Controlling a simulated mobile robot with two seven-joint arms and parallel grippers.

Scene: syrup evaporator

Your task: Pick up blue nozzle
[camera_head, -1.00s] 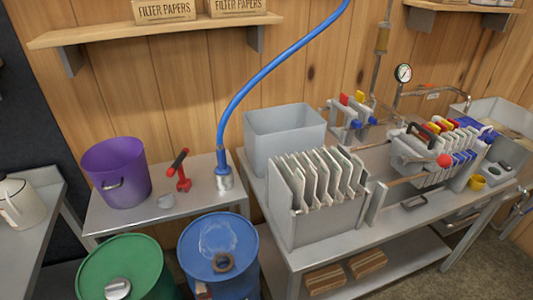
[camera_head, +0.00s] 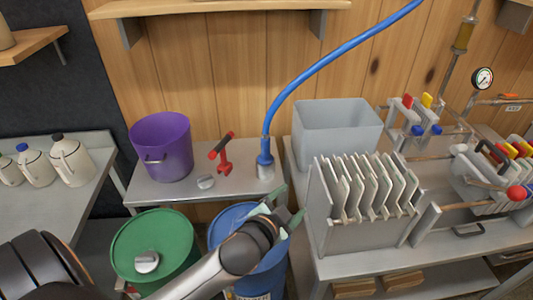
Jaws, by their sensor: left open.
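The blue nozzle (camera_head: 264,158) is on the lower end of the blue hose (camera_head: 318,66) and stands upright on the small metal table, with a silver metal part at its foot. My left gripper (camera_head: 287,203) is open and empty, over the blue barrel and in front of the table's edge. It is below and slightly right of the nozzle in the picture, apart from it. My right gripper is out of view.
A grey bin (camera_head: 338,132) and a rack of filter plates (camera_head: 366,190) are on the right. Green (camera_head: 153,240) and blue (camera_head: 228,218) barrels stand in front.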

